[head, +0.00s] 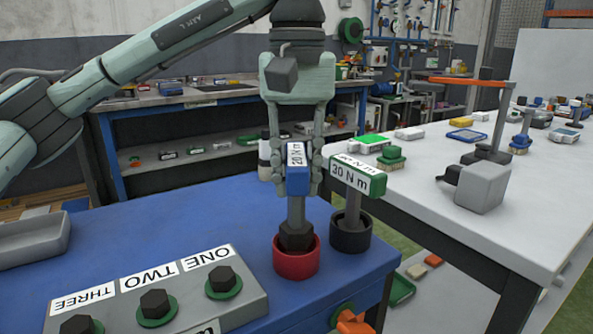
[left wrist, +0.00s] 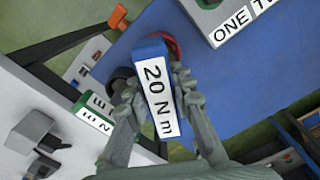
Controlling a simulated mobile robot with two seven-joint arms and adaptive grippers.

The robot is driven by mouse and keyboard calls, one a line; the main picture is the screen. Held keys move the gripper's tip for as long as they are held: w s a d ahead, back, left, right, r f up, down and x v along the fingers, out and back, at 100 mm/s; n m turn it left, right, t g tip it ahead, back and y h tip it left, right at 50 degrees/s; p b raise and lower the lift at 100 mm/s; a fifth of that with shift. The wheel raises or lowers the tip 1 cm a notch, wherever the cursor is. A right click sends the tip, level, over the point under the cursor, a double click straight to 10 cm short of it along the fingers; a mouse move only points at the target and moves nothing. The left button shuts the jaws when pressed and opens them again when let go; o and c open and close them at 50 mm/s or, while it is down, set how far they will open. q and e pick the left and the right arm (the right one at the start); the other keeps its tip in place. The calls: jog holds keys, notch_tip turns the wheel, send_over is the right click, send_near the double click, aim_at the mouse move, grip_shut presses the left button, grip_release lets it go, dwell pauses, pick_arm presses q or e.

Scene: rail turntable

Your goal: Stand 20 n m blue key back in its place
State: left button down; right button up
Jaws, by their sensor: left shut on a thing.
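The blue key (head: 296,208), with a blue head labelled 20 N m, is upright in my left gripper (head: 297,178). The gripper is shut on its head, which also shows in the left wrist view (left wrist: 155,75). The key's dark hexagonal lower end is at the mouth of a red cup (head: 296,266); how deep it sits I cannot tell. In the left wrist view the red cup (left wrist: 174,46) is partly hidden behind the key's head. My right gripper is not in view.
A green 30 N m key (head: 358,176) stands in a black cup (head: 350,236) close to the right. A grey block (head: 240,302) with bolts labelled ONE, TWO, THREE lies in front on the blue table (head: 120,232). A white table (head: 540,215) is at the right.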

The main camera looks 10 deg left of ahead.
aim_at(296, 227)
pick_arm(q)
jog(key=shift+f+b, duration=1.15)
jog(key=shift+f, duration=0.65)
jog(key=c, duration=1.2)
grip_release()
notch_tip(296, 227, up, 12)
